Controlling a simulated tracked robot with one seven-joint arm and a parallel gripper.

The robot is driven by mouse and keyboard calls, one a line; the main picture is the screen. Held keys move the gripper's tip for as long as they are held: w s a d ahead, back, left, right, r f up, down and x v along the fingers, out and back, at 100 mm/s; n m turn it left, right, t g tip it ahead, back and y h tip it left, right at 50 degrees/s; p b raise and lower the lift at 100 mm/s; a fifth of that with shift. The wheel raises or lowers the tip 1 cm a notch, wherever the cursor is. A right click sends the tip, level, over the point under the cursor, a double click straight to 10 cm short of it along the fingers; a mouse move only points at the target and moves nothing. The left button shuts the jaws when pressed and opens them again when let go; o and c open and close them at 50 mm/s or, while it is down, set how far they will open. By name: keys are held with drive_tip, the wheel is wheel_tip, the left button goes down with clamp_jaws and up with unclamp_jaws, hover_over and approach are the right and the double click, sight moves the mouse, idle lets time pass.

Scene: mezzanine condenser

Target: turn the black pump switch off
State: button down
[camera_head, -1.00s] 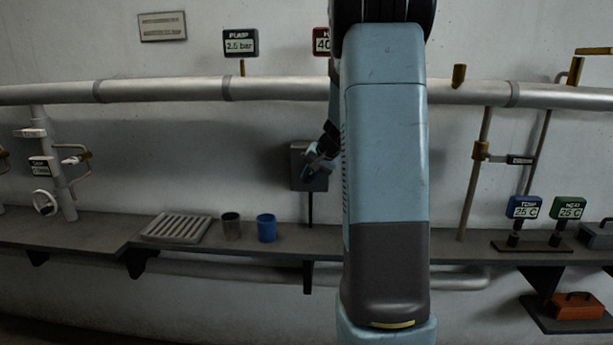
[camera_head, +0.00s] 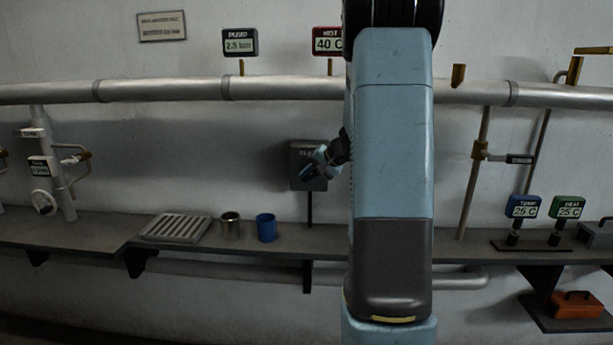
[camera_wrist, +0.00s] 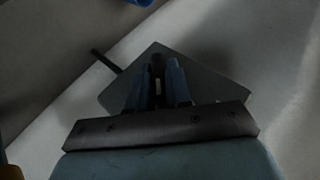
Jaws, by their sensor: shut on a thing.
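The pump switch box (camera_head: 300,152) is a dark grey box on the wall below the long pipe, with partly covered, unreadable lettering at its top. My gripper (camera_head: 308,172) is at the front of this box. In the wrist view the box shows as a dark tilted plate (camera_wrist: 215,75) behind my fingers. There my gripper (camera_wrist: 160,75) is shut on a narrow dark piece, the black switch lever (camera_wrist: 158,62), which stands between the two blue fingers. Most of the lever is hidden by the fingers, so its exact position is hard to tell.
A shelf (camera_head: 90,238) runs below the box with a slatted tray (camera_head: 176,229), a metal cup (camera_head: 230,226) and a blue cup (camera_head: 266,228). A long pipe (camera_head: 165,89) crosses above. A pump gauge (camera_head: 240,42) reads about 2.5 bar. The wall left of the box is clear.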

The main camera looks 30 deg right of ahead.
drive_tip(key=t+y, duration=0.1)
drive_tip(key=m+t+y, duration=0.1)
drive_tip(key=t+y, duration=0.1)
drive_tip(key=shift+d+f+m+t+y, duration=0.1)
drive_tip(key=shift+d+m+t+y, duration=0.15)
drive_tip(key=shift+m+t+y, duration=0.05)
drive_tip(key=shift+f+m+t+y, duration=0.15)
drive_tip(key=shift+m+t+y, duration=0.45)
drive_tip(key=shift+t+y, duration=0.55)
drive_tip(key=shift+t, duration=0.25)
drive_tip(key=c, duration=1.1)
unclamp_jaws()
drive_tip(key=shift+c, duration=0.2)
